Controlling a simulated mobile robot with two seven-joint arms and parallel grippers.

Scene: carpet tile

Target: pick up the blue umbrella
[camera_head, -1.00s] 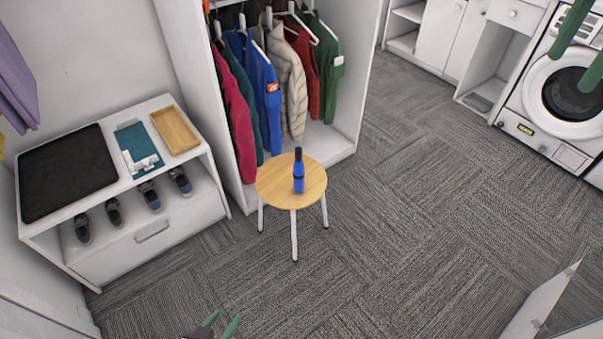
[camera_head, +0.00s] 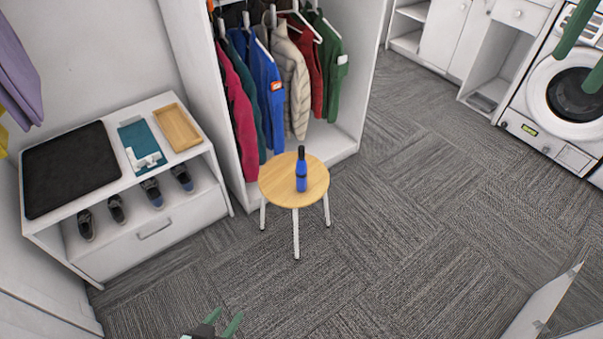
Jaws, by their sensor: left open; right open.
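The blue umbrella (camera_head: 301,176), folded short with a black handle at its top, stands upright on a small round wooden stool (camera_head: 276,192). My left gripper (camera_head: 222,322) shows at the bottom edge, with green fingers apart and nothing between them. It is well in front of the stool, below and left of it in the picture. My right gripper (camera_head: 584,50) shows at the top right corner, cut by the frame edge, with green fingers apart and empty. It is far from the umbrella and overlaps the view of the washing machine.
An open wardrobe (camera_head: 340,145) with hanging jackets stands right behind the stool. A white shoe bench (camera_head: 190,222) with a black mat, a wooden tray (camera_head: 177,128) and several shoes is at the left. A washing machine (camera_head: 555,125) is at the right. Carpet (camera_head: 400,240) in front and right is clear.

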